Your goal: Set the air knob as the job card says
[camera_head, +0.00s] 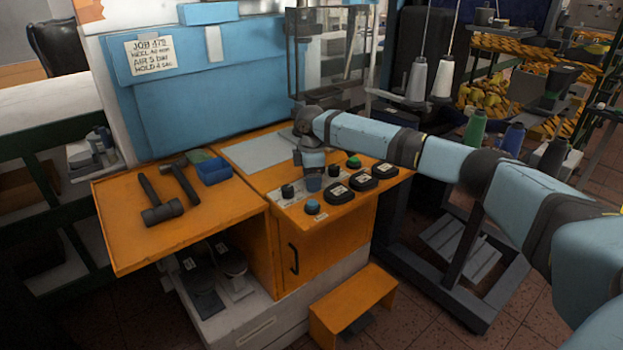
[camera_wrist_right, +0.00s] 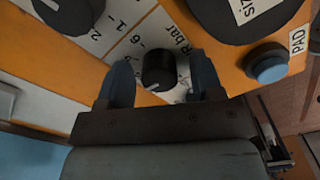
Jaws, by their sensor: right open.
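The job card (camera_head: 150,56) is pinned on the blue board and reads Job 472, heel 40 mm, air 5 bar, hold 4 sec. In the right wrist view the black air knob (camera_wrist_right: 158,70) sits on a white scale marked "bar", with a 6 readable. Its white pointer line faces the lower left of that picture; the value there is not readable. My right gripper (camera_wrist_right: 160,82) is open, one blue finger on each side of the knob, with visible gaps. My left gripper is not in view.
Beside it are another black knob (camera_wrist_right: 68,12) and the blue PAD button (camera_wrist_right: 268,66). In the head view, round black dials (camera_head: 361,182) and a green button (camera_head: 354,162) lie right of the gripper. Hammers (camera_head: 162,203) and a blue bin (camera_head: 214,171) lie left.

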